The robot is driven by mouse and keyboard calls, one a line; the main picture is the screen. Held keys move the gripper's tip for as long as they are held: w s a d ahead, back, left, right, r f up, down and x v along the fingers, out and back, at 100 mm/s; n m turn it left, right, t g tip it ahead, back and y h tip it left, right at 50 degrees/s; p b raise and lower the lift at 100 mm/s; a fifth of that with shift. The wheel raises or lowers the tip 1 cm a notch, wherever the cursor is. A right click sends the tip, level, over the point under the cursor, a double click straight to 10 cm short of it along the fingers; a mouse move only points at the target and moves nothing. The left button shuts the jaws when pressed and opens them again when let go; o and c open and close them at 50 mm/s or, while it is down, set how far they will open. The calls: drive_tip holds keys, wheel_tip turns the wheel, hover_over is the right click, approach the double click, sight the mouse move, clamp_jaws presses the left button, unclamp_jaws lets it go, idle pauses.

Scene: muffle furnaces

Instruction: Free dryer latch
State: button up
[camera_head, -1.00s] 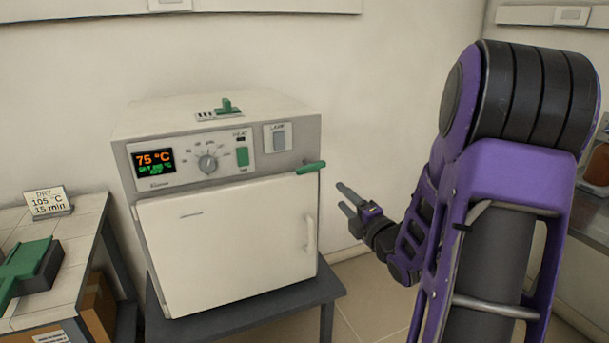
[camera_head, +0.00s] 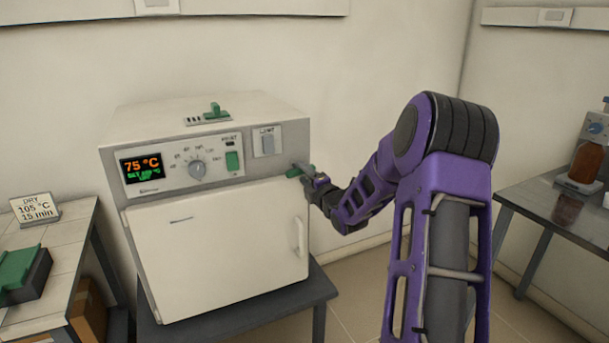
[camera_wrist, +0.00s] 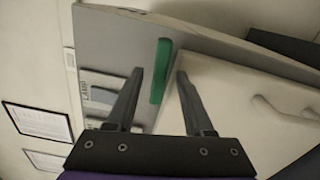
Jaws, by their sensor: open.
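The dryer (camera_head: 215,240) is a white box oven with a grey control panel, standing on a dark table. Its door is shut, with a white handle at the right. The green latch (camera_head: 296,171) sits at the panel's right end above the door. In the wrist view the green latch (camera_wrist: 161,71) lies between the lines of my two fingers, a little beyond their tips or level with them. My gripper (camera_head: 306,173) is open at the latch in the head view; in the wrist view my gripper (camera_wrist: 159,75) has both fingers apart. Contact cannot be told.
The display (camera_head: 142,168) reads 75 °C. A DRY 105 °C 15 min sign (camera_head: 35,206) and a green-topped block (camera_head: 22,273) are on the left bench. A right bench (camera_head: 545,210) carries a brown bottle (camera_head: 587,163). Floor between the tables is open.

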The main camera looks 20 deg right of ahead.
clamp_jaws()
drive_tip(key=shift+f+b, duration=0.1)
drive_tip(key=shift+b, duration=0.25)
drive_tip(key=shift+f+m+b, duration=0.1)
drive_tip(key=shift+m+b, duration=0.3)
drive_tip(key=shift+b, duration=0.6)
drive_tip(key=shift+r+m+b, duration=0.25)
drive_tip(key=shift+m+b, duration=0.25)
drive_tip(key=shift+b, duration=0.05)
unclamp_jaws()
